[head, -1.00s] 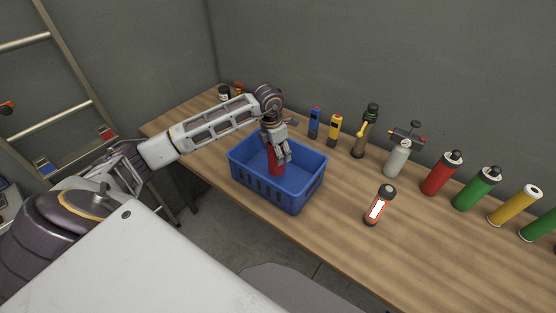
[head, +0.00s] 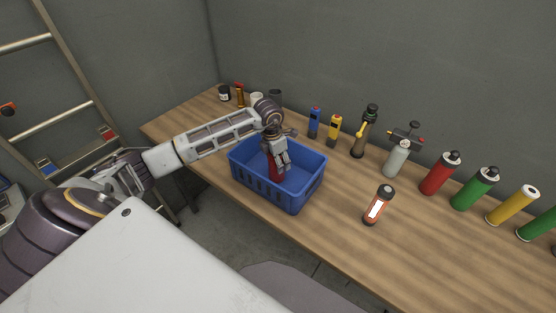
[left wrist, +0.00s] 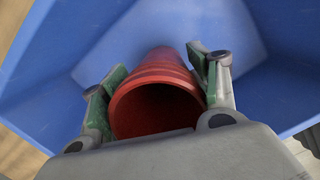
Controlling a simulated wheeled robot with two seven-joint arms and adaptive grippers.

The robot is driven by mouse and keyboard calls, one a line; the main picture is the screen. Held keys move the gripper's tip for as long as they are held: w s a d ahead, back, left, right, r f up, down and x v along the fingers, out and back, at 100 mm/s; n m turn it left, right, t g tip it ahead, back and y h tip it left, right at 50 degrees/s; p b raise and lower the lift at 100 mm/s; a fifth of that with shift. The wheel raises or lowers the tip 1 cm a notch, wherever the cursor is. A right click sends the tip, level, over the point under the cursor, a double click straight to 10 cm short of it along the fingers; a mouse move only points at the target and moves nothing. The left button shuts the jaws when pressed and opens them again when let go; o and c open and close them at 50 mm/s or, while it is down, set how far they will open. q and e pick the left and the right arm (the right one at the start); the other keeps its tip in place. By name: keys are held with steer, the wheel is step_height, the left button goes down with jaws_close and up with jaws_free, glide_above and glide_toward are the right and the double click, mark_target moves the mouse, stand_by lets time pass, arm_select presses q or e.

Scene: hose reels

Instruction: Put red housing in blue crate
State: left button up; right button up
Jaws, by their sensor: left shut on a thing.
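The blue crate (head: 285,200) stands on the wooden table in the head view, near the table's front edge. My left gripper (head: 277,168) reaches down into it and is shut on the red housing (head: 273,171). In the left wrist view the red housing (left wrist: 160,92) is a hollow red cylinder with its open end toward the camera, between the two fingers. The blue walls of the crate (left wrist: 285,60) surround it there. I cannot tell whether the housing touches the crate floor. My right gripper is not in view.
An orange bottle with a white label (head: 378,205) stands right of the crate on the table (head: 335,240). Blue (head: 315,121) and yellow (head: 335,130) tools stand behind. Red (head: 440,173) and green (head: 475,188) canisters stand farther right. A ladder (head: 75,80) leans at left.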

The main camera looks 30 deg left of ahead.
arm_select(q)
steer(key=o, duration=1.2)
steer(key=shift+f, duration=0.1)
steer(key=shift+r, duration=0.25)
steer(key=r, duration=0.4)
steer(key=s+r+b, duration=0.1)
steer(key=r, duration=0.2)
steer(key=r+b, duration=0.1)
steer(key=r, duration=0.3)
steer(key=shift+s+a+r, duration=0.3)
steer(key=shift+s+a, duration=0.05)
steer(key=shift+a, duration=0.05)
